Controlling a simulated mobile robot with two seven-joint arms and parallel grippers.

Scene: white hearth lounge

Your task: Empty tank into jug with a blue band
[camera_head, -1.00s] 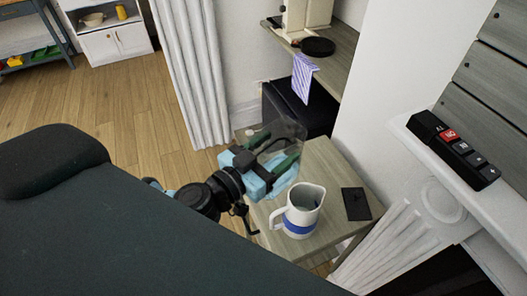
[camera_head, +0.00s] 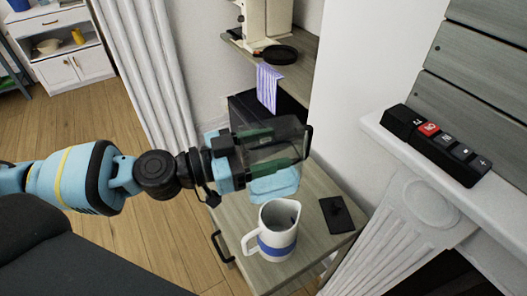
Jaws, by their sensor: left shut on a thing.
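A white jug with a blue band (camera_head: 278,248) stands upright on a small wooden side table, its handle to the left. Its mouth is open at the top. My left gripper (camera_head: 286,149) is shut on a clear, see-through tank (camera_head: 292,132) with a dark edge at its right end. The tank is held roughly level, above and behind the jug in the picture, apart from it. The dark green fingers show through its walls. Whether liquid is in the tank I cannot tell. My right gripper is not in view.
The side table (camera_head: 231,222) also bears a black plate with a knob (camera_head: 337,214) right of the jug. A light blue object (camera_head: 275,186) shows below the tank. A shelf with a black pan (camera_head: 280,54) is behind; a mantel (camera_head: 400,150) is at right.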

